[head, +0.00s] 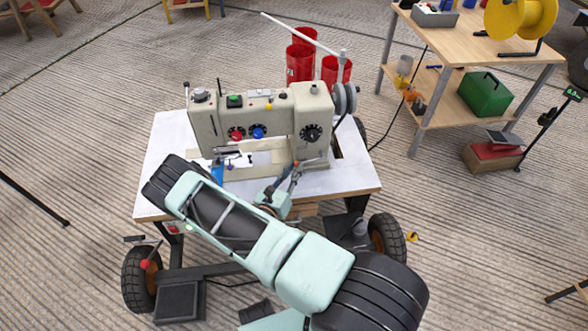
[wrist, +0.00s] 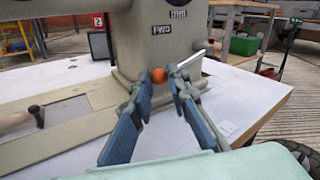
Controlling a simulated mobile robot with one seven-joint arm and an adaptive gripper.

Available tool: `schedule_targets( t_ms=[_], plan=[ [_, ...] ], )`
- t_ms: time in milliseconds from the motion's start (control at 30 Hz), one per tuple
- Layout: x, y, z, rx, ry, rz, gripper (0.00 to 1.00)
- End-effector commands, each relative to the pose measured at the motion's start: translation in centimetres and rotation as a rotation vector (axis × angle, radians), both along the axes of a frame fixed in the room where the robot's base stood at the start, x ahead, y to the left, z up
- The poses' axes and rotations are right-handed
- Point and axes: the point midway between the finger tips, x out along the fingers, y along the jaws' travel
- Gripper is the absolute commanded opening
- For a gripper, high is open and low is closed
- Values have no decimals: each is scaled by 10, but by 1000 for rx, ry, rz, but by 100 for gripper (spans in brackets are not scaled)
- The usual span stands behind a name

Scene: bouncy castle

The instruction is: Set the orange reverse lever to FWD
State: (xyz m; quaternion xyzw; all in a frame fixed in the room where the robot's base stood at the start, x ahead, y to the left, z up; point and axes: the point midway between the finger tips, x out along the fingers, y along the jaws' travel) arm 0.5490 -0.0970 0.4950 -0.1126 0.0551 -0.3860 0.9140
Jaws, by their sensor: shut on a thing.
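The beige sewing machine (head: 262,122) stands on a white-topped cart. In the wrist view its pillar (wrist: 158,50) fills the upper middle, with an FWD plate (wrist: 161,29) and another small plate (wrist: 178,14) above it. The orange ball knob of the reverse lever (wrist: 158,75) lies below the FWD plate, between my fingertips. A pale metal rod (wrist: 193,58) shows to the right, roughly in line with the knob; the finger hides any join. My gripper (wrist: 160,78) is shut on the knob. In the head view my gripper (head: 293,172) is at the machine's front right; the knob cannot be made out there.
The white cart top (head: 160,160) is mostly clear on the left. Red bins (head: 300,62) stand behind the cart. A wooden table (head: 465,42) with a yellow reel (head: 520,17) and a green box (head: 486,95) stands at the right.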

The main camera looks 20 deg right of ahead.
Motion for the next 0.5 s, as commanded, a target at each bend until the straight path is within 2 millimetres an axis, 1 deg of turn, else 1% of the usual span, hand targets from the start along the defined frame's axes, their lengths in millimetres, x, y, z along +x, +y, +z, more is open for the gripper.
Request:
schedule_targets(
  t_ms=[33, 167, 500],
  plan=[
    [-2, -1, 6, 14, -1, -4, 0],
    [-2, 0, 15, 75, -12, -3, 0],
    [-2, -1, 39, 303, -57, -7, 0]
  ],
)
